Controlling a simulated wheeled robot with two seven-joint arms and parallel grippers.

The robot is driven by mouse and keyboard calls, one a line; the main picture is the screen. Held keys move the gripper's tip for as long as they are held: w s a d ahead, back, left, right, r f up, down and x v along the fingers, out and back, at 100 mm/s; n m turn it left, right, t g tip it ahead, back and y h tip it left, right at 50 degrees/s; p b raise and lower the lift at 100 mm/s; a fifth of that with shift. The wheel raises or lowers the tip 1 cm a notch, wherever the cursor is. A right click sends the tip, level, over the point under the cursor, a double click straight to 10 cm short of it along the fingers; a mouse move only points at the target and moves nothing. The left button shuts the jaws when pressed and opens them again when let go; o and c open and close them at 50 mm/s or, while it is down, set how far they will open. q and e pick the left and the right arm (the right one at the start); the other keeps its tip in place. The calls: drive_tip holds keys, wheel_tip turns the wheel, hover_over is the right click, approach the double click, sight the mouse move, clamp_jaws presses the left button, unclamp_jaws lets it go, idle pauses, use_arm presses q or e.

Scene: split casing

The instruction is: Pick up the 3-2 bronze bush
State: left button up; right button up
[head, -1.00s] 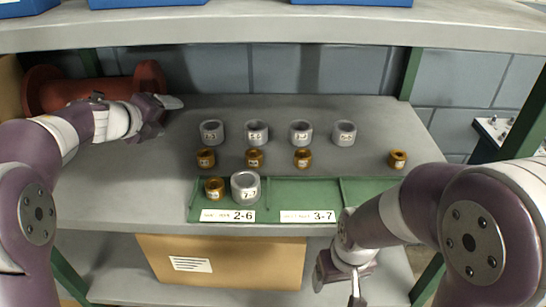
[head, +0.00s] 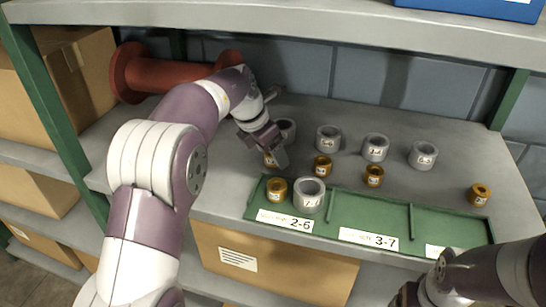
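Several bronze bushes stand on the shelf, but their small labels are too blurred for me to tell which reads 3-2. My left gripper (head: 273,152) is low at the leftmost bronze bush (head: 269,161) of the front row and partly hides it. I cannot tell whether its fingers are around that bush or beside it. Farther right are a bronze bush (head: 323,167), another (head: 373,176) and a lone one (head: 480,195). One more bronze bush (head: 276,189) stands in the green tray (head: 375,216).
A larger grey bush (head: 309,195) is in the tray's 2-6 section. The 3-7 section is empty. A red spool (head: 165,74) lies at the back left.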

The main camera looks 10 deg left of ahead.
use_arm(q)
drive_tip(key=c, duration=1.2)
clamp_jaws()
drive_tip(key=shift+r, duration=0.15)
